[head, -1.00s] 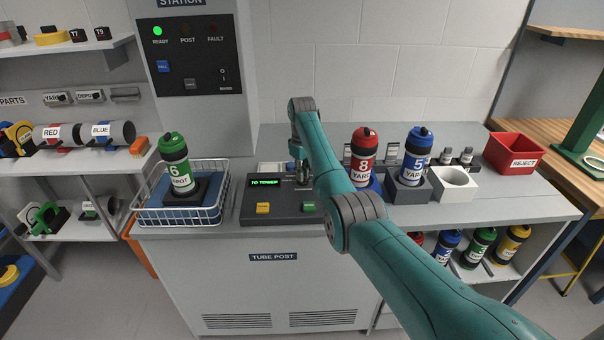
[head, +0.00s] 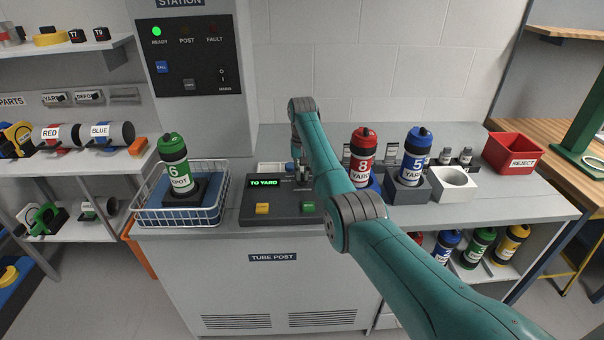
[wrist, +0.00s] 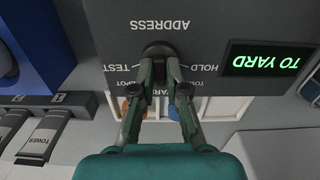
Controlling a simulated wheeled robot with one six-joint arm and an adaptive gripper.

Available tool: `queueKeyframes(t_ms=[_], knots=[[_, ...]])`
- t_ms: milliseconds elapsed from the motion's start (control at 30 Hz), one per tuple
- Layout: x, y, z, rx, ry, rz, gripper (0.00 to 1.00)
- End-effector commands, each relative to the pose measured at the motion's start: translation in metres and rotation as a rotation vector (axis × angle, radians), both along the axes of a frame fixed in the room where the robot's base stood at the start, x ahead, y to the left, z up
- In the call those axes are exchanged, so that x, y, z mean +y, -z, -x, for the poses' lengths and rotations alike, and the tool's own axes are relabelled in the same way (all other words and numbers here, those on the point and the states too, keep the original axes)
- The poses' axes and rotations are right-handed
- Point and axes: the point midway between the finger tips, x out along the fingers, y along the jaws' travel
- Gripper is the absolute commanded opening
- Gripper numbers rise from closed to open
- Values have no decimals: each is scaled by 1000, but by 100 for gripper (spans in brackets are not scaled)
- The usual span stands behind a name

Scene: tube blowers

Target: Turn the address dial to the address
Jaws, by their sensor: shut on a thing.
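The address dial (wrist: 158,50) is a dark round knob under the word ADDRESS in the wrist view, with TEST, HOLD, TOWER and other labels around it. My gripper (wrist: 160,66) is shut on the dial, its two fingers on either side of the knob. In the head view, my gripper (head: 300,177) is at the panel, and my arm partly hides it and the dial. The green display (head: 264,182) reads TO YARD; it also shows in the wrist view (wrist: 264,61). The dial's pointer is hidden by the fingers.
A yellow button (head: 262,208) and a green button (head: 308,206) sit on the panel's front. A green canister (head: 173,160) stands in the wire basket at left. Red (head: 363,150) and blue (head: 415,150) canisters stand right of my arm. A red REJECT bin (head: 513,153) is farther right.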

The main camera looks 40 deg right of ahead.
Motion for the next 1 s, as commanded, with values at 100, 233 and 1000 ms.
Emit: queueKeyframes(t_ms=[100,233,1000], knots=[[0,0,0,0,24,0,0],[0,0,0,-1,37,1,0],[0,-1,0,-1,39,1,39]])
